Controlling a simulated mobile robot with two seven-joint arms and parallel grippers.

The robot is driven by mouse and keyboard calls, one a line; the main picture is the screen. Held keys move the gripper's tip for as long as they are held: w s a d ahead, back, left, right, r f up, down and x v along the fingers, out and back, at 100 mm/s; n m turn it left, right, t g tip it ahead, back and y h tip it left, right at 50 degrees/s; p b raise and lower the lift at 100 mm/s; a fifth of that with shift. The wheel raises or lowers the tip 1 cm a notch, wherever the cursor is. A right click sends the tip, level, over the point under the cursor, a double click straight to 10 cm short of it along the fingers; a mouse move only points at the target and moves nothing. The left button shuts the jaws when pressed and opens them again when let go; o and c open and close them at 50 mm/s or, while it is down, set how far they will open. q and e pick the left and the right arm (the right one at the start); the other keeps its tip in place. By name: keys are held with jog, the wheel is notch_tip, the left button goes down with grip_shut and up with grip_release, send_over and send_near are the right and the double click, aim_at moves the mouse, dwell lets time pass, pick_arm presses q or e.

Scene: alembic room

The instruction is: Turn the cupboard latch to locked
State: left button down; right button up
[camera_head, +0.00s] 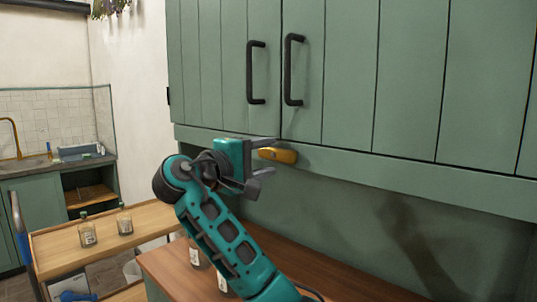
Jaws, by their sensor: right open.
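The green cupboard (350,75) fills the upper right, with its two doors shut and two black handles near the seam. The latch (279,155) is a small yellow-orange bar, roughly level, on the rail just below the doors. My right gripper (266,158) is teal and grey. It is open, with its fingers pointing right toward the latch's left end. One finger is above and one below that end. I cannot tell whether they touch the latch. My left gripper is not in view.
A wooden counter (165,267) lies below the cupboard, with bottles (194,255) partly hidden behind my arm. A wooden trolley (55,248) with small jars stands at the left. A sink unit (40,195) is at the far left.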

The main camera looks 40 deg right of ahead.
jog(key=shift+d, duration=0.75)
jog(key=shift+c, duration=0.4)
grip_shut()
